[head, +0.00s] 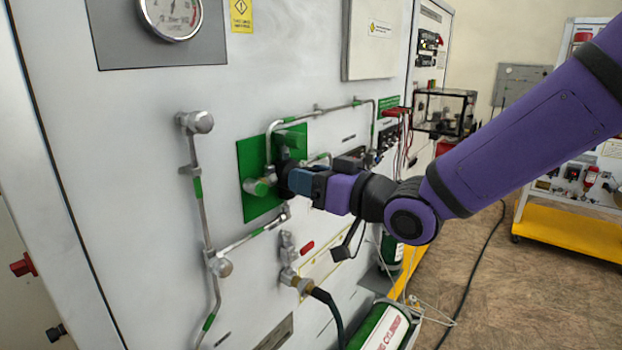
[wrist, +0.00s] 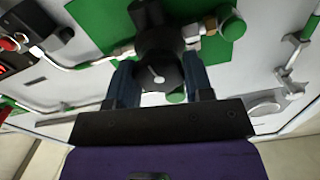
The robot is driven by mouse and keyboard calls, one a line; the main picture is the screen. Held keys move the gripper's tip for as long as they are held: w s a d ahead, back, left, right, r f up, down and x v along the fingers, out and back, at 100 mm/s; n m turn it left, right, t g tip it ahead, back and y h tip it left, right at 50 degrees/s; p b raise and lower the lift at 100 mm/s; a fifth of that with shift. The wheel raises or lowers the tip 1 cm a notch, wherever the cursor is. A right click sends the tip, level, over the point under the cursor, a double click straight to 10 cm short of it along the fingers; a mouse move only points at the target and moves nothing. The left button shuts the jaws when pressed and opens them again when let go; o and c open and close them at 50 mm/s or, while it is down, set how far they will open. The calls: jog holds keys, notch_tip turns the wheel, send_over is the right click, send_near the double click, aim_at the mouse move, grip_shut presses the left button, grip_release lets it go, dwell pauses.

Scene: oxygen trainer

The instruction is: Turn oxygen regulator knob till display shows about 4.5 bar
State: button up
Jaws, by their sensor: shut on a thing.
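The oxygen regulator knob (wrist: 159,73) is black and round with a pale mark on its face. It sits on a green plate (head: 253,203) on the white panel; in the head view my gripper mostly hides it. My gripper (wrist: 160,82) has its two blue fingers on either side of the knob, shut on it. In the head view my gripper (head: 292,181) reaches the plate from the right. A round dial gauge (head: 172,14) is at the top left, cut off by the frame. I cannot read its value, and no bar display is legible.
Metal pipes with green bands (head: 203,212) run over the panel around the plate. A hose (head: 328,301) and a green cylinder (head: 381,329) are below.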

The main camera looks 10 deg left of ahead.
jog(key=shift+m, duration=1.2)
jog(key=o, duration=0.9)
jog(key=shift+o, duration=0.2)
jog(key=v, duration=1.1)
jog(key=shift+w+f, duration=0.1)
